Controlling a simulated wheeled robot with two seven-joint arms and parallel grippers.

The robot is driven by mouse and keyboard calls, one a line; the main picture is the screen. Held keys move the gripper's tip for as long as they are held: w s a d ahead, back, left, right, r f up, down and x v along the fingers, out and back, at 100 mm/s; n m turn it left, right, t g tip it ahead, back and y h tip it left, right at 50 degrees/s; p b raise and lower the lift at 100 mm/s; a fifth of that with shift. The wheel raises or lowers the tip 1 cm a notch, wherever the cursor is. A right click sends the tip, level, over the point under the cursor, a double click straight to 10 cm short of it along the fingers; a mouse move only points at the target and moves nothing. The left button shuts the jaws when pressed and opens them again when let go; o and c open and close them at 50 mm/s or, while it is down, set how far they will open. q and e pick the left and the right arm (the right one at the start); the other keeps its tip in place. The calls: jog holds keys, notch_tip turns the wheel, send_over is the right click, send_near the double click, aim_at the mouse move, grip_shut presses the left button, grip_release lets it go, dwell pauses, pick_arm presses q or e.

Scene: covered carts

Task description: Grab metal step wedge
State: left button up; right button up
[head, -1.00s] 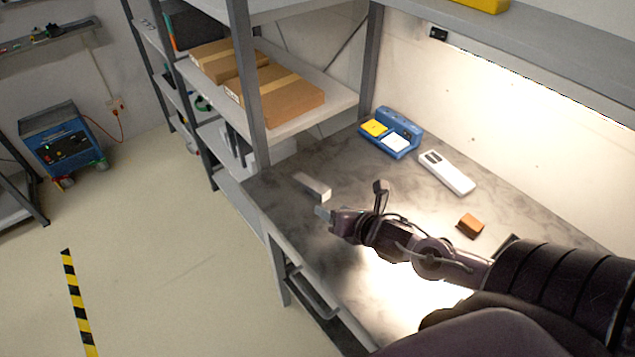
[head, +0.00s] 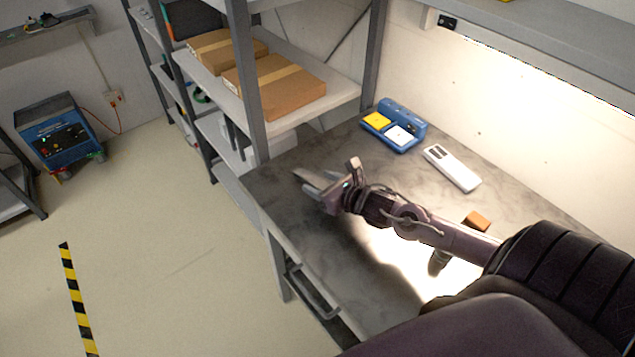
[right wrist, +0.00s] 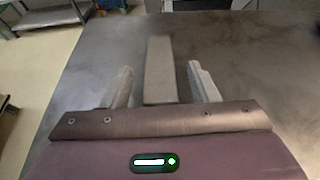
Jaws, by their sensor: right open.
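The metal step wedge (right wrist: 160,70) is a grey, narrow bar lying on the dark, mottled tabletop (right wrist: 230,45). In the right wrist view it lies lengthwise between the two open fingers of my right gripper (right wrist: 162,85), with a gap on each side. In the head view my right gripper (head: 314,188) is low over the left end of the table. Only a small end of the wedge (head: 303,175) shows there, and the gripper hides the rest. My left gripper is not in view.
A blue device with yellow and white pads (head: 395,126), a white handheld device (head: 452,168) and an orange-brown block (head: 477,221) stand on the table to the right. A shelf with cardboard boxes (head: 285,88) is behind. The table's left edge is close to my gripper.

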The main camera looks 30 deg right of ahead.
jog(key=shift+x, duration=1)
jog(key=c, duration=1.1)
jog(key=shift+c, duration=0.4)
jog(key=shift+r, duration=0.2)
